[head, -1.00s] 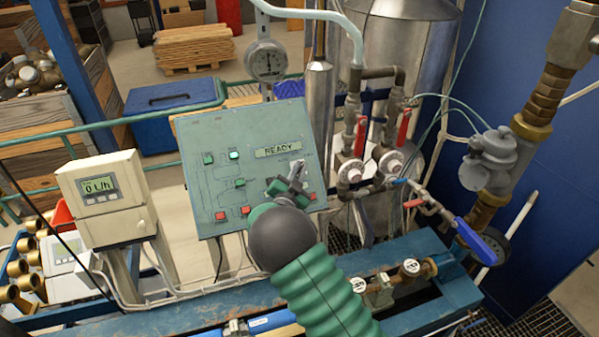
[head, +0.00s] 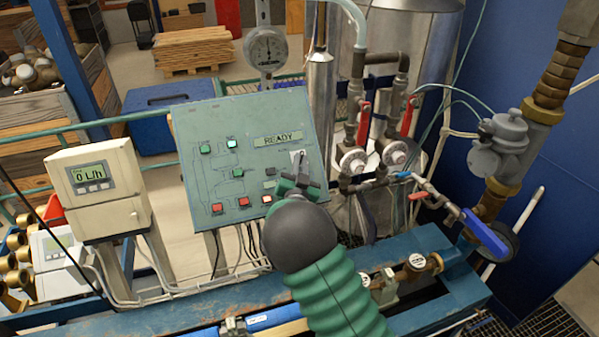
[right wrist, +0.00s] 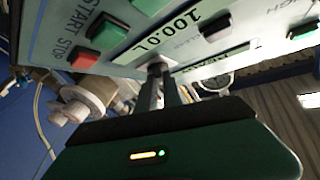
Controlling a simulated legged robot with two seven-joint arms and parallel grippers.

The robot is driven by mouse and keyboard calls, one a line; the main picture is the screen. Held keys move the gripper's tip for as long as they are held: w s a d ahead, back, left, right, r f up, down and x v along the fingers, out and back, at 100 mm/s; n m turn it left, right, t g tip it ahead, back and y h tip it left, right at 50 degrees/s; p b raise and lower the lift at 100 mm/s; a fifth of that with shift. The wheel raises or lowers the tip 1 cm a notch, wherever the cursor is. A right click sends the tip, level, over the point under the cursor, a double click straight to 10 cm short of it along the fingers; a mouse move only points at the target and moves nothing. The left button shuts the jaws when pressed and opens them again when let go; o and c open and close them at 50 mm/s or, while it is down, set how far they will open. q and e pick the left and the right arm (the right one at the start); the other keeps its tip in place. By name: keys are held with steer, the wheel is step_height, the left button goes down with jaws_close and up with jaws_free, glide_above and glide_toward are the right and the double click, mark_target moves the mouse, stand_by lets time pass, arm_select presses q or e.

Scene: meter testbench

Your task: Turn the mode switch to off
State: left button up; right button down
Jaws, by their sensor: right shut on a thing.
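The green control panel (head: 215,120) stands tilted in the middle of the head view, with a READY display (head: 278,139). The mode switch is a small knob on a light plate (head: 296,155) below that display, mostly hidden by my right gripper. My right gripper (head: 303,166) reaches up to it from below. In the right wrist view, the fingers (right wrist: 166,88) are shut on a small grey knob (right wrist: 157,69) at the panel's edge. The knob's pointing direction and the mode labels cannot be read. My left gripper is not in view.
Green buttons (head: 232,143) and red buttons (head: 217,208) sit on the panel near the gripper. A flow meter (head: 97,187) reading 0 L/h stands at left. Red-handled valves (head: 364,123) and pipes stand close at right. A blue beam (head: 190,300) runs below.

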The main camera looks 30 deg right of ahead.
steer(key=n+y+b, duration=0.1)
steer(key=f+n+t+y+b, duration=0.1)
steer(key=n+b, duration=0.1)
steer(key=n+t+y+b, duration=0.1)
steer(key=shift+s+d+f+n+b, duration=0.2)
steer(key=shift+f+n+b, duration=0.05)
steer(key=shift+n+b, duration=0.15)
steer(key=shift+d+r+n+t+y+b, duration=0.15)
steer(key=shift+n+t+y+b, duration=0.25)
steer(key=shift+n+y+b, duration=0.4)
steer(key=shift+r+n+t+y+b, duration=0.1)
steer(key=shift+n+t+y+b, duration=0.35)
steer(key=shift+n+y, duration=0.5)
steer(key=shift+r+n, duration=0.1)
steer(key=shift+n, duration=0.15)
steer(key=c, duration=1.5)
jaws_free()
steer(key=shift+s+r, duration=0.1)
steer(key=shift+r, duration=0.05)
